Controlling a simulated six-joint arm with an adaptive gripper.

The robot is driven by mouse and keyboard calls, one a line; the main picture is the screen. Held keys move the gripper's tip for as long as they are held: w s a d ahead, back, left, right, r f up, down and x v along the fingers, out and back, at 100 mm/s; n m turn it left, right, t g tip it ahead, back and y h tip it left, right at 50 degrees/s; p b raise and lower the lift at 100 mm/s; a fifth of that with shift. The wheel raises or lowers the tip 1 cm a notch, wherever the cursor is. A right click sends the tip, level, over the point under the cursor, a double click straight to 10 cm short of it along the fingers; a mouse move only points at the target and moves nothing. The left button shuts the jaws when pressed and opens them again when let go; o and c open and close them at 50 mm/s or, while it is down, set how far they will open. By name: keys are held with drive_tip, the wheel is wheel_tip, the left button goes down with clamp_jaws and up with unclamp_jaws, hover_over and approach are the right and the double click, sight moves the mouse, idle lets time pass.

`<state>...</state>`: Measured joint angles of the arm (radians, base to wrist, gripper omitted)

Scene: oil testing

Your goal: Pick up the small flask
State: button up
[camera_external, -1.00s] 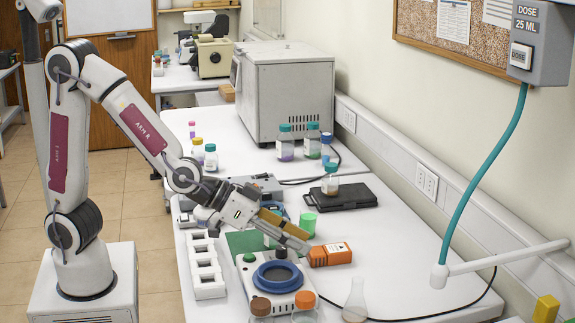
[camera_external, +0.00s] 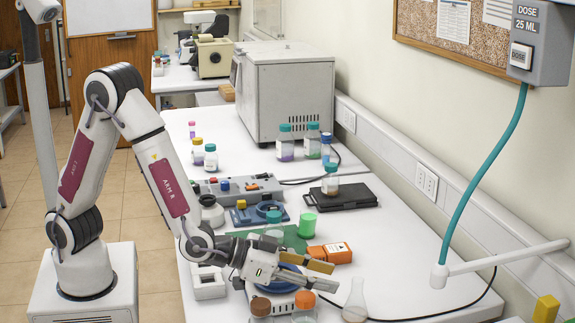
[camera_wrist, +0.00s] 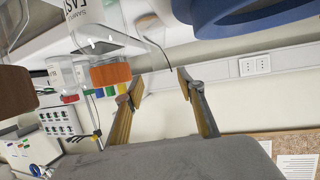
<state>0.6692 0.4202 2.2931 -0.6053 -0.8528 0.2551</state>
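The small clear conical flask (camera_external: 355,299) stands upright on the white bench near the front, with a little pale contents at its bottom. My gripper (camera_external: 331,276) is just left of it and slightly above in the picture, fingers pointing right. The fingers also show in the wrist view (camera_wrist: 158,88), spread apart with nothing between them. They look apart from the flask. I cannot clearly make out the flask in the wrist view.
Orange-capped (camera_external: 305,299) and brown-capped (camera_external: 260,306) bottles stand close below my gripper. A blue-ringed device (camera_external: 290,281) is partly hidden behind my gripper. An orange box (camera_external: 330,253) and green cup (camera_external: 307,224) lie beyond. A black cable (camera_external: 430,316) runs right of the flask.

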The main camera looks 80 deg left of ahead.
sight(358, 280)
drive_tip(key=shift+w, duration=0.1)
drive_tip(key=x, duration=0.2)
drive_tip(key=shift+w+d+f, duration=0.1)
drive_tip(key=shift+w, duration=0.15)
idle(0.5)
drive_tip(key=shift+w+d+f, duration=0.1)
drive_tip(key=shift+w+d, duration=0.1)
drive_tip(key=shift+w, duration=0.6)
drive_tip(key=shift+w+d, duration=0.2)
drive_tip(key=shift+w, duration=0.65)
drive_tip(key=shift+x, duration=0.95)
clamp_jaws()
